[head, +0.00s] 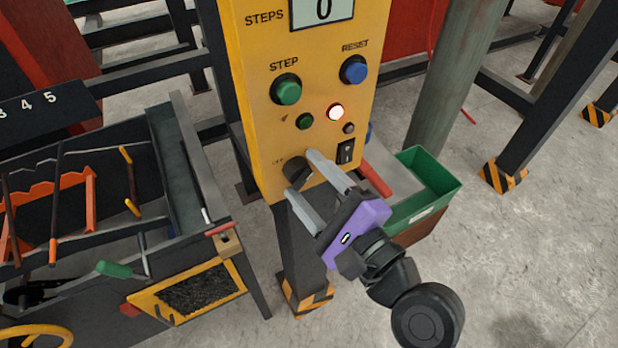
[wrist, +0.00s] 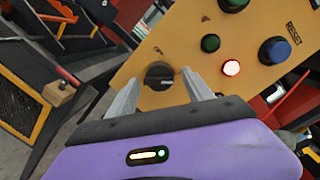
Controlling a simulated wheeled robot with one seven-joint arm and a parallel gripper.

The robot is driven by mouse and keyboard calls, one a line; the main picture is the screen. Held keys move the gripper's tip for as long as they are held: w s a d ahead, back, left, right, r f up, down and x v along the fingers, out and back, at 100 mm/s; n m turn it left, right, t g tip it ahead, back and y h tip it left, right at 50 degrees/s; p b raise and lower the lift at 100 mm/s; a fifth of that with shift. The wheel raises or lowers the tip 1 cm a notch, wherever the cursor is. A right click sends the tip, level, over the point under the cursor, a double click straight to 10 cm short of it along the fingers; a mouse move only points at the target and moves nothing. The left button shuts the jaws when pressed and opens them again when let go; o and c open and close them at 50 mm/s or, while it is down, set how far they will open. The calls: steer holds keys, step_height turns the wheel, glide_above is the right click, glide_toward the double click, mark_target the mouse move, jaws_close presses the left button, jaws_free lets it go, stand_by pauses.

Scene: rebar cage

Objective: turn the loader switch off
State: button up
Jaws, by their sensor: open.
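The yellow control panel (head: 258,130) stands upright in the middle of the head view. A dark rotary knob (head: 297,172) sits low on its face, with a small, hard-to-read label beside it. The knob also shows in the wrist view (wrist: 158,75). A black rocker switch (head: 346,152) is to the right of the knob; neither one's label confirms which is the loader switch. My gripper (head: 302,173) is open, its two grey fingers at either side of the knob. In the wrist view the knob lies between the fingertips; contact cannot be told.
Above are a green STEP button (head: 287,88), a blue RESET button (head: 354,69), a lit white-red lamp (head: 336,112) and a dark green lamp (head: 305,121). A green bin (head: 429,180) stands right, behind the panel. A tool-filled black bench (head: 180,150) is left.

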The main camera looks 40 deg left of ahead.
jaws_close()
steer(key=n, duration=0.3)
steer(key=shift+r+n+h, duration=0.2)
steer(key=shift+n+h, duration=0.1)
steer(key=shift+n, duration=0.1)
steer(key=n+b, duration=0.1)
steer(key=n, duration=0.4)
steer(key=n+h+b, duration=0.1)
steer(key=n, duration=0.3)
steer(key=shift+s+r+t+b, duration=0.1)
steer(key=shift+r+t+b, duration=0.05)
steer(key=shift+t+b, duration=0.25)
steer(key=shift+s+r+n+b, duration=0.1)
steer(key=shift+n+b, duration=0.75)
steer(key=shift+n, duration=1.15)
steer(key=shift+t, duration=0.4)
